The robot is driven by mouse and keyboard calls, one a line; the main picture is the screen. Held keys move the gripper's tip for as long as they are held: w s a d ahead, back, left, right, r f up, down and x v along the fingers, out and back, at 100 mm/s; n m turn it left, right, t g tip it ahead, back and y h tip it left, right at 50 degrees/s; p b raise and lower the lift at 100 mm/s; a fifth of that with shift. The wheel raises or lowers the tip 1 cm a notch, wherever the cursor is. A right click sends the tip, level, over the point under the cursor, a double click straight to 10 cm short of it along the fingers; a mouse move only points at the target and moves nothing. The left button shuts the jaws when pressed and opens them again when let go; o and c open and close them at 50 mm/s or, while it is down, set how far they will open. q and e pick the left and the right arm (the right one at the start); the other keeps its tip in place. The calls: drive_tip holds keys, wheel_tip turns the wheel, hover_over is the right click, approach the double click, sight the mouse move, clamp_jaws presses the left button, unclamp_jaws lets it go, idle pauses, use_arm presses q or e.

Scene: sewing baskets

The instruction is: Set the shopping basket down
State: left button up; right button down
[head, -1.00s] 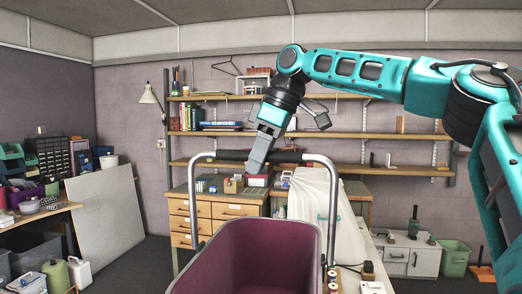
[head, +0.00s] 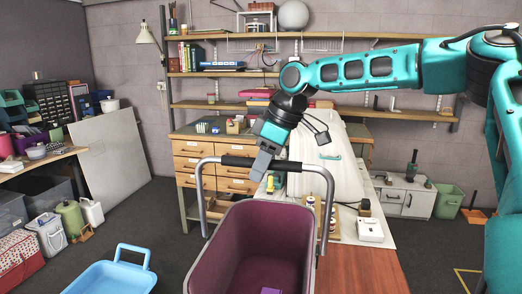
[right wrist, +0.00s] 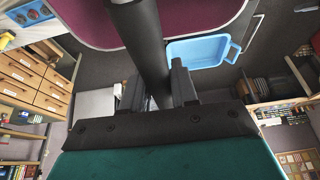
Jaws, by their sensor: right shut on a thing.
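The shopping basket (head: 208,264) is a deep plum-coloured tub with a grey metal handle frame and a black grip bar (head: 235,161). It hangs from my right gripper (head: 262,168), which is shut on the bar. In the right wrist view the bar (right wrist: 140,40) runs between the two fingers (right wrist: 157,92), and part of the plum tub (right wrist: 90,22) shows at the top. A small purple item (head: 270,290) lies inside the basket. The basket's underside is out of view. My left gripper is not in view.
A blue basket (head: 138,280) with a handle stands at lower left; it also shows in the right wrist view (right wrist: 195,53). A drawer cabinet (head: 188,165) stands behind.

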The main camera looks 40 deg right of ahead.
drive_tip(key=shift+f, duration=0.1)
drive_tip(key=c, duration=0.9)
unclamp_jaws()
drive_tip(key=shift+f, duration=0.1)
drive_tip(key=shift+o, duration=0.2)
drive_tip(key=v, duration=1.2)
drive_tip(key=shift+s+a, duration=0.1)
